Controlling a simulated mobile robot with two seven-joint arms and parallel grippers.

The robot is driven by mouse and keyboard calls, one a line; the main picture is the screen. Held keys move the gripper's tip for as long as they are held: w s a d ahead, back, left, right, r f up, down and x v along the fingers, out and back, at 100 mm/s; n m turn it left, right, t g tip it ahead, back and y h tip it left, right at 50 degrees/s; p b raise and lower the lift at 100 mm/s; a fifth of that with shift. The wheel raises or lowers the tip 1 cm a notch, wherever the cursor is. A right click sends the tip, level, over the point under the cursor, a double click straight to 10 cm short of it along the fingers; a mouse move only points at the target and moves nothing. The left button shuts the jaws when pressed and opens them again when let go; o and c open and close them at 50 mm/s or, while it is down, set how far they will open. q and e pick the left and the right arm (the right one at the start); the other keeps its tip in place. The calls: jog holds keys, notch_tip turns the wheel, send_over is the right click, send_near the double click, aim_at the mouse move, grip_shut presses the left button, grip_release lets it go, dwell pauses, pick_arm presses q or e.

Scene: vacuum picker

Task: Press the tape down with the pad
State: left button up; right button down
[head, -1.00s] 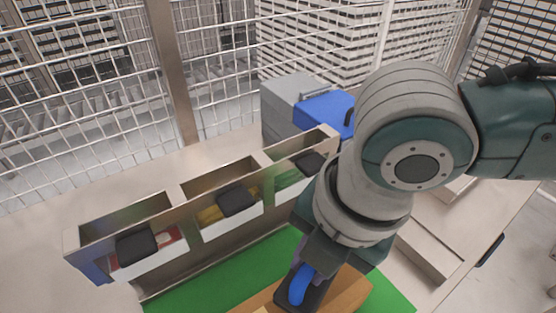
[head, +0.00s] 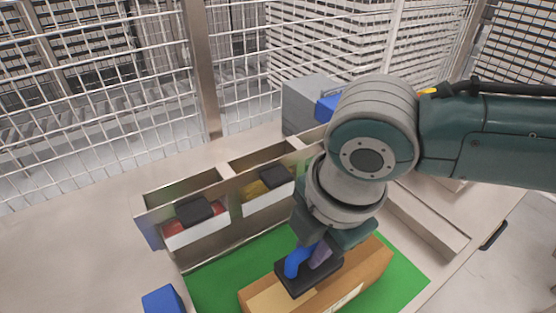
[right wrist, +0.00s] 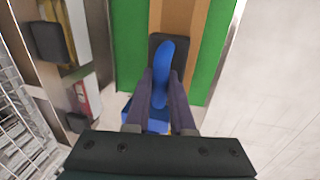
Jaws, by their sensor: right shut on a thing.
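The pad (head: 297,284) is a black rectangular block with a curved blue handle (head: 293,262). My right gripper (head: 318,254) is shut on the handle. The pad is over the top of a brown cardboard box (head: 371,268) and looks to be at its surface; I cannot tell if it presses on it. A paler tan strip (head: 268,299), likely the tape, runs along the box top, partly hidden by the pad. In the right wrist view the blue handle (right wrist: 161,68) stands between my fingers, with the pad (right wrist: 154,46) beyond. My left gripper is out of view.
The box lies on a green mat (head: 215,287). Behind it stands a divided bin rack (head: 228,222) with black-handled compartments. A blue block (head: 163,300) sits at the front left. Grey and blue cases (head: 302,106) and a wire fence stand behind. A raised ledge (head: 425,224) is at right.

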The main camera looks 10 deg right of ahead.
jog(key=shift+f, duration=0.55)
jog(key=shift+b, duration=0.3)
jog(key=shift+f+b, duration=0.7)
jog(key=shift+f, duration=0.35)
jog(key=shift+f+b, duration=0.35)
jog(key=shift+f, duration=0.1)
jog(key=shift+r, duration=0.1)
